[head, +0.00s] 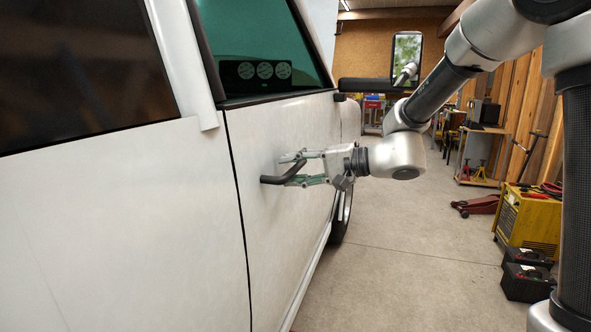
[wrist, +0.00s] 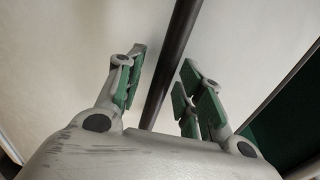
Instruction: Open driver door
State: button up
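The white driver door (head: 290,130) of the pickup has a green-tinted window and a dark bar handle (head: 271,180). The door looks shut, with a thin dark seam at its rear edge. My gripper (head: 293,169) is at the handle, with its green-padded fingers reaching in from the right. In the wrist view the handle (wrist: 186,22) runs between the two fingers of my gripper (wrist: 164,66). The fingers are spread, with a visible gap on each side of the bar. The handle's front part is partly hidden by the fingers in the head view.
A side mirror (head: 406,56) juts out ahead of the door. The rear door panel (head: 110,220) fills the left. A yellow machine (head: 530,222), black batteries (head: 527,275) and a red floor jack (head: 476,206) stand at the right. The concrete floor (head: 400,260) beside the pickup is clear.

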grip_shut()
jog(key=shift+d, duration=0.1)
